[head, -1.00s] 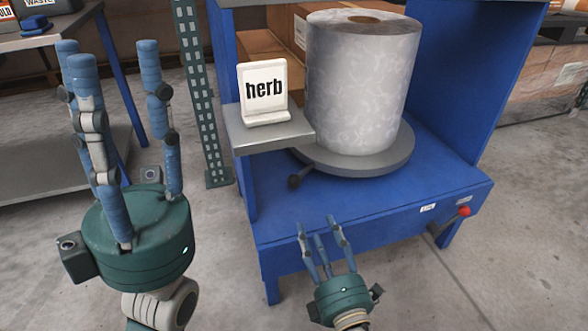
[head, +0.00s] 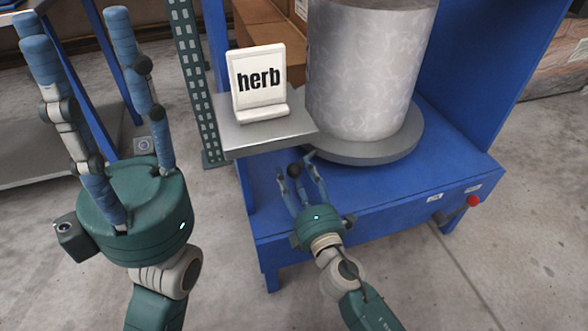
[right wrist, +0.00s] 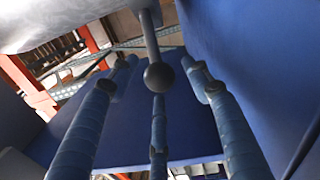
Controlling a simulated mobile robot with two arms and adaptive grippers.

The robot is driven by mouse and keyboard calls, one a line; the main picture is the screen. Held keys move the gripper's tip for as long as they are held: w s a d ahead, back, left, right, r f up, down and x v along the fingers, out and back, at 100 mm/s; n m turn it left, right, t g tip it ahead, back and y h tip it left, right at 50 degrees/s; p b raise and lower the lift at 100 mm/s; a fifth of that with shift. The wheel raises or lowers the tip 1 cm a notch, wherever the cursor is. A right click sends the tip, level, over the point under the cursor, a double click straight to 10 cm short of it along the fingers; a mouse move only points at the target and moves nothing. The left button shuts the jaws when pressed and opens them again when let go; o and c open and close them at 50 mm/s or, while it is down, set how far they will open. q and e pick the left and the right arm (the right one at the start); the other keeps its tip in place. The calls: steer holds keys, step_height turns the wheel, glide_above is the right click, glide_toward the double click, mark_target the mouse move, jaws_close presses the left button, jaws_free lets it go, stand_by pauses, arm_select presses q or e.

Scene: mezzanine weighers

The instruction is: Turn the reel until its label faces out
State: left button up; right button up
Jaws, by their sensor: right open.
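The reel (head: 365,75) is a large grey-white patterned roll standing upright on a grey round turntable (head: 375,150) in a blue frame. No label shows on its visible side. The turntable's handle ends in a dark ball knob (head: 296,170), which also shows in the right wrist view (right wrist: 158,77). My right gripper (head: 297,172) is open, its fingers spread around the knob; I cannot tell whether they touch it. In the right wrist view its fingers (right wrist: 158,85) stand on both sides and below the knob. My left gripper (head: 95,50) is open and empty, raised at the left, away from the reel.
A white card reading "herb" (head: 259,82) stands on a small grey shelf (head: 235,140) just above and left of the knob. A green perforated post (head: 194,80) stands at the left.

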steer(key=shift+x, duration=0.95)
steer(key=shift+c, duration=0.5)
jaws_close()
